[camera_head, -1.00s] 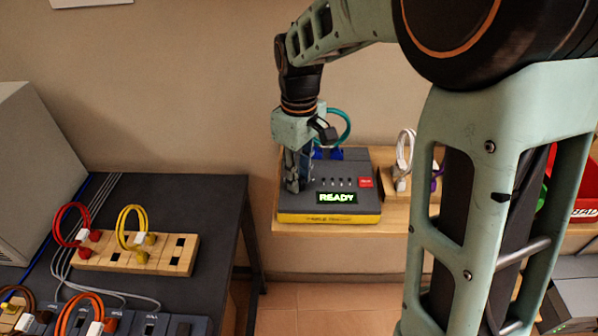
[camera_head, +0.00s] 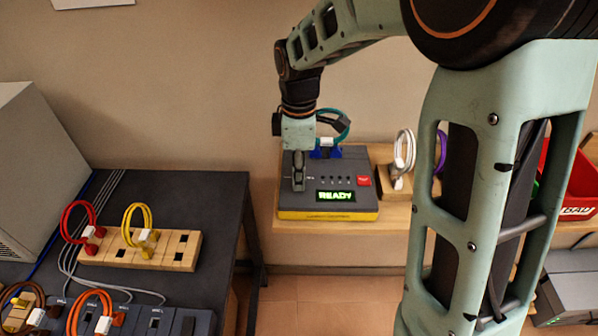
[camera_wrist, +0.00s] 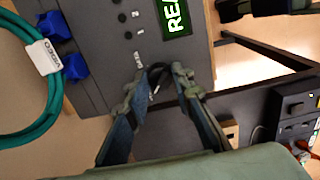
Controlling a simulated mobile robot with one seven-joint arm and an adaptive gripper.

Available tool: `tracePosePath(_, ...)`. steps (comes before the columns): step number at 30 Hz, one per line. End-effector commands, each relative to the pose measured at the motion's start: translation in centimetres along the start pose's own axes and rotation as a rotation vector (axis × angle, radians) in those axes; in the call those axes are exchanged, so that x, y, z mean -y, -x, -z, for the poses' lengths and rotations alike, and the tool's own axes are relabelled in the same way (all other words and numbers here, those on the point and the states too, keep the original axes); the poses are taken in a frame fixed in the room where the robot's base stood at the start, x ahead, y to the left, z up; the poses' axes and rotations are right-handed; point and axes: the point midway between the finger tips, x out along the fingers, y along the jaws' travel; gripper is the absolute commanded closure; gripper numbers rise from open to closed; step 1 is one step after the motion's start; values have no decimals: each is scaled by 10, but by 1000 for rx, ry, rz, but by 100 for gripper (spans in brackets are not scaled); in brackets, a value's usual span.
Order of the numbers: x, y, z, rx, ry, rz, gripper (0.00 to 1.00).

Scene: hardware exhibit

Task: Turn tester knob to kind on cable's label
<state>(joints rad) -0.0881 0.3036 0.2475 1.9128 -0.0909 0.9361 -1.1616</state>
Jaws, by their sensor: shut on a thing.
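The tester (camera_head: 352,165) is a dark grey box with a yellow base on the wooden shelf. Its green display (camera_head: 335,196) reads READY. A teal cable (camera_wrist: 56,95) is plugged into its back by blue connectors (camera_wrist: 75,67). The cable's white label (camera_wrist: 43,57) carries dark sideways lettering that I cannot read surely. My gripper (camera_head: 298,187) points down at the tester's left front. In the wrist view my gripper (camera_wrist: 166,80) is shut on the dark tester knob (camera_wrist: 157,77), mostly hidden between the fingers. The knob's pointer and its setting cannot be made out.
A red button (camera_head: 364,182) is on the tester's right. A white cable (camera_head: 404,150) stands beside it, with a red bin (camera_head: 572,185) further right. A dark table (camera_head: 180,190) at left holds a wooden block (camera_head: 115,254) with red and yellow cables.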

Motion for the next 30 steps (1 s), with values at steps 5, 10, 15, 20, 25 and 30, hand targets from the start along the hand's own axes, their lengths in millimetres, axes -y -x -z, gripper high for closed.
tracePosePath(5, -1, 1, 0, -1, 14, -3, 100)
tracePosePath(10, -1, 1, 0, 0, 14, -3, 100)
tracePosePath(15, -1, 1, 0, 0, 14, -3, 73)
tracePosePath(20, 0, 0, 0, 0, 13, -2, 60)
tracePosePath(25, 0, 0, 0, 0, 12, -1, 60)
tracePosePath(30, -1, 9, 0, 0, 11, -2, 60)
